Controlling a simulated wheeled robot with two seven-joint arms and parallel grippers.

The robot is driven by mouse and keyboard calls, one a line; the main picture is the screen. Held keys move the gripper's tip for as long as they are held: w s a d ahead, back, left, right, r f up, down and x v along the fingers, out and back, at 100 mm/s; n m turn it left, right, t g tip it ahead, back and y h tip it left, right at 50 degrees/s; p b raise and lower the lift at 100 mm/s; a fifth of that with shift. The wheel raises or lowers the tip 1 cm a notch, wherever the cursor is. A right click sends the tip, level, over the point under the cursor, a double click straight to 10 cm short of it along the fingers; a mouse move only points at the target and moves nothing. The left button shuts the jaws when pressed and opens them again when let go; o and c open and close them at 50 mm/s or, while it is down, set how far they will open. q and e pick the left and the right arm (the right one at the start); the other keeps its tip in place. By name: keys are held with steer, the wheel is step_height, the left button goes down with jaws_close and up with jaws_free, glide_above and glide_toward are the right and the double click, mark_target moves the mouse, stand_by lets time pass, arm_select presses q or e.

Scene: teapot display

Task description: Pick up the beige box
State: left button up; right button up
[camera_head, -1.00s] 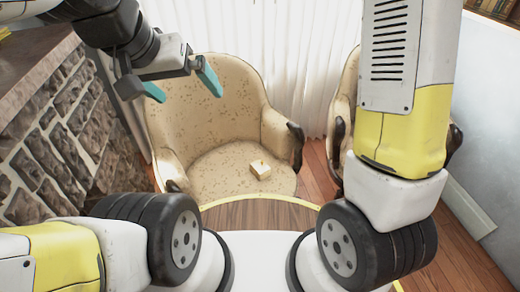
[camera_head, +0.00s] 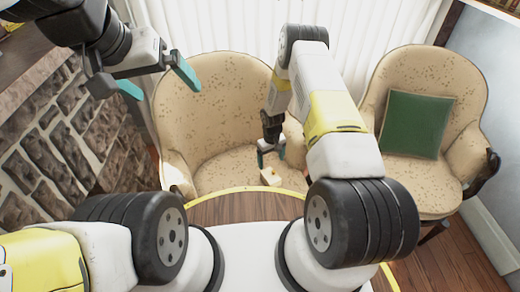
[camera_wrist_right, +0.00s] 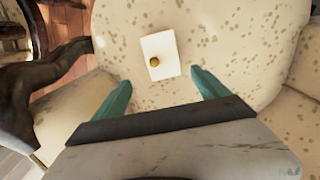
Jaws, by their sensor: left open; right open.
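The beige box (camera_head: 270,177) is small, with a round gold knob on top, and rests on the seat of the left patterned armchair. The box also shows in the right wrist view (camera_wrist_right: 165,65), ahead of the fingertips and roughly between their lines. My right gripper (camera_head: 271,158) is open and empty, just above and behind the box in the head view; its teal fingers show in the right wrist view (camera_wrist_right: 160,88). My left gripper (camera_head: 158,82) is open and empty, high at the upper left, far from the box.
The left armchair (camera_head: 205,100) has a tall back and arms around the box. A second armchair (camera_head: 425,75) with a green cushion (camera_head: 415,123) stands at the right. A round wooden table (camera_head: 245,207) lies in front, and a stone wall (camera_head: 55,130) is at the left.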

mark_target(271, 176)
steer(key=f, duration=0.3)
steer(key=s+f, duration=0.1)
steer(key=f, duration=0.6)
steer(key=shift+s, duration=0.35)
steer(key=shift+f, duration=0.5)
steer(key=c, duration=1.6)
steer(key=shift+o, duration=0.2)
steer(key=shift+r, duration=0.1)
